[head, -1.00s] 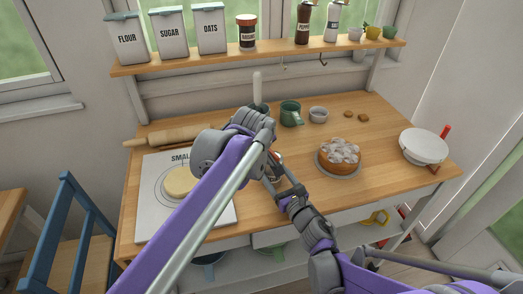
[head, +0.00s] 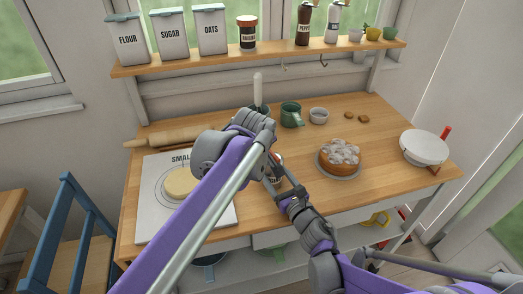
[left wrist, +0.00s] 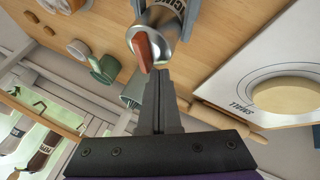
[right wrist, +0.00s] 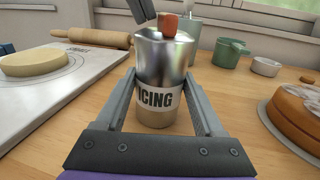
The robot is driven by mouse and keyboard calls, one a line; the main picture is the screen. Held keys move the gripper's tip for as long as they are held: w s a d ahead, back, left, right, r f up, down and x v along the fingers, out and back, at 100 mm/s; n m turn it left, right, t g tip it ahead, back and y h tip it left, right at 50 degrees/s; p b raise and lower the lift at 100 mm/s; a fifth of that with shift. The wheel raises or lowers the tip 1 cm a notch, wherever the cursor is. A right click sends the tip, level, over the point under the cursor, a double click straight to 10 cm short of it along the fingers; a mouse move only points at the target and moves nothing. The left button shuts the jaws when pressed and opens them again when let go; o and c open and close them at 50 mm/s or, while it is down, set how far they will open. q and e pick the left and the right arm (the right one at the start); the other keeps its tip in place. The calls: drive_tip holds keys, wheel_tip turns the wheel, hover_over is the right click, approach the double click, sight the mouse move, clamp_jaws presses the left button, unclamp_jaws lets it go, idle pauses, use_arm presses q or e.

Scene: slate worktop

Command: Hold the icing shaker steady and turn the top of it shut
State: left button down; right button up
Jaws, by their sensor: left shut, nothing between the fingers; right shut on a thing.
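The icing shaker (right wrist: 157,68) is a silver metal can with a pale ICING label and an orange-red tab (right wrist: 168,24) on its top. It stands upright on the wooden worktop in the right wrist view. My right gripper (right wrist: 157,90) is shut on its body, one finger on each side. My left gripper (left wrist: 157,74) is shut and empty, its fingertips close beside the tab (left wrist: 143,50) in the left wrist view. I cannot tell whether they touch it. In the head view my left arm hides most of the shaker.
A white board (head: 155,225) with pale dough (head: 181,184) and a rolling pin (head: 172,138) lie left. A green mug (head: 291,113) and a small grey bowl (head: 319,115) stand behind. A cake (head: 341,160) sits right, with clear worktop around it.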

use_arm(q)
drive_tip(key=shift+d, duration=0.15)
idle(0.3)
drive_tip(key=shift+d, duration=0.7)
drive_tip(key=s+a+r, duration=0.6)
drive_tip(key=a+r, duration=0.1)
drive_tip(key=r, duration=0.1)
drive_tip(key=shift+a, duration=0.35)
drive_tip(key=shift+s, duration=0.1)
use_arm(e)
drive_tip(key=o, duration=1.4)
drive_tip(key=shift+o, duration=0.2)
drive_tip(key=shift+d, duration=0.1)
